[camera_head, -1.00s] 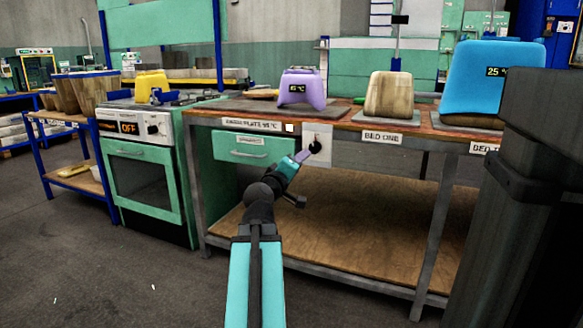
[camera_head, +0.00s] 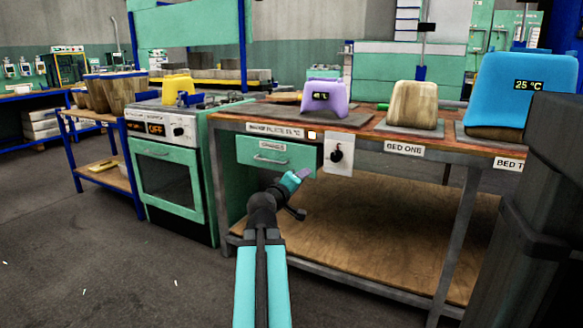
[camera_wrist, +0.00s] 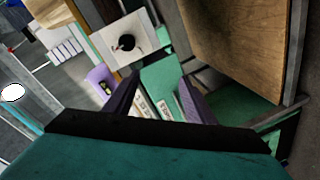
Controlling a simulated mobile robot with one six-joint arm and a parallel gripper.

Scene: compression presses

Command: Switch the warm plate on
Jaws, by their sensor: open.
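The warm plate (camera_head: 368,122) is a dark slab on the bench top with a purple block (camera_head: 323,97) standing on it. Below it, on the bench front, are its label (camera_head: 275,131), too blurred to read fully, and a small square lamp (camera_head: 312,135) that looks pale with an orange tint. A black knob (camera_head: 336,155) sits on a white panel (camera_head: 343,168); its mark is too small to read. The wrist view also shows the knob (camera_wrist: 126,43). My gripper (camera_head: 304,174) is open and empty, below left of the knob and apart from it. Its fingers (camera_wrist: 160,92) frame the wrist view.
A green drawer (camera_head: 270,155) is left of the panel, and an oven (camera_head: 165,170) stands further left. Bed one (camera_head: 430,132) carries a beige block (camera_head: 413,104); a blue block (camera_head: 515,90) is further right. A wooden lower shelf (camera_head: 390,235) lies under the bench.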

